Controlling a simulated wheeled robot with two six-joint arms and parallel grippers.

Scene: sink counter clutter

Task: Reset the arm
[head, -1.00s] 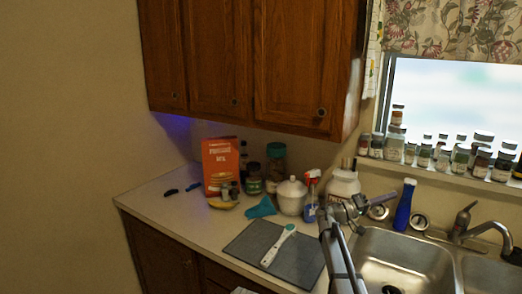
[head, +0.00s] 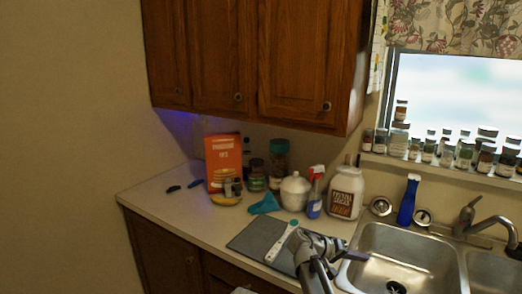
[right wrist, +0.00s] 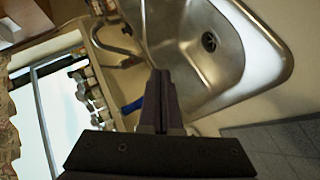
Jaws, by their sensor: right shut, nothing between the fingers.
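My right arm comes up from the bottom of the head view. Its right gripper (head: 362,256) is over the near left part of the sink, beside the right edge of the grey cutting board (head: 250,240). In the right wrist view the two dark fingers of the gripper (right wrist: 162,75) are closed together with nothing between them. The arm hides part of the board. A white-and-teal brush-like utensil (head: 280,245) lies on the board. My left gripper is not in view.
The steel sink (head: 400,245) with its faucet (head: 470,215) is at the right. A blue bottle (head: 408,200), white jug (head: 346,193), spray bottle (head: 314,195), white lidded pot (head: 294,192), teal cloth (head: 265,204) and orange box (head: 223,160) line the counter. Wooden cabinets (head: 250,60) hang above.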

